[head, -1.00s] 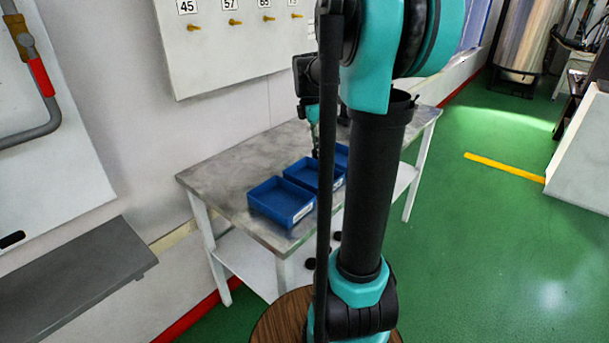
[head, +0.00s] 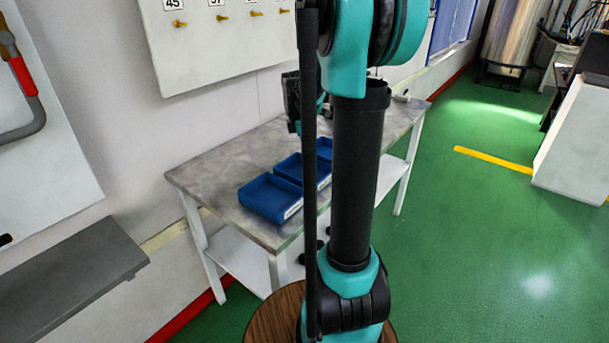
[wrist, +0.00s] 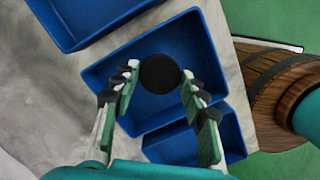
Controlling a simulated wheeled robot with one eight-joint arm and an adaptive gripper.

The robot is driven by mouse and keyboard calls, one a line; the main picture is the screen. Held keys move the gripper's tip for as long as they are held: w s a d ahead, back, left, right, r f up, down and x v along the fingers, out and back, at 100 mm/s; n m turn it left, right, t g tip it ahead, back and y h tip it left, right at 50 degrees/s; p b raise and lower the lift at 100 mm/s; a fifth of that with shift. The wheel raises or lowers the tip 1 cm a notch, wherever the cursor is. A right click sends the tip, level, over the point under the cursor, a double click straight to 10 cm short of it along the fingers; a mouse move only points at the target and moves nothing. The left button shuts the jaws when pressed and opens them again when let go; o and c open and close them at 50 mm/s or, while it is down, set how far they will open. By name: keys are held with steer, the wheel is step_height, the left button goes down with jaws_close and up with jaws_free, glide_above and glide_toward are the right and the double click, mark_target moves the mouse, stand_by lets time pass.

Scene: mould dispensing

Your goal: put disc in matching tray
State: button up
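A black disc (wrist: 160,74) shows face-on in the wrist view, within the outline of the middle blue tray (wrist: 158,112). My gripper (wrist: 160,70) points down over this tray. Its green-padded fingers stand apart on either side of the disc, with narrow gaps, so it looks open. The disc seems to lie in the tray, though its exact height is hard to judge. In the head view, the middle tray (head: 288,169) stands between the near tray (head: 268,197) and the far tray (head: 325,149). The disc and fingertips are hidden there.
The trays stand in a row on a grey table (head: 215,180) against the wall. A board (head: 215,50) with numbered pegs hangs above it. A grey shelf (head: 70,280) is at lower left.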

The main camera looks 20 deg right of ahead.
steer(key=o, duration=0.4)
steer(key=r, duration=0.4)
steer(key=a+r, duration=0.1)
steer(key=r, duration=0.7)
steer(key=shift+w+a, duration=0.1)
steer(key=shift+a, duration=0.3)
steer(key=shift+f, duration=0.1)
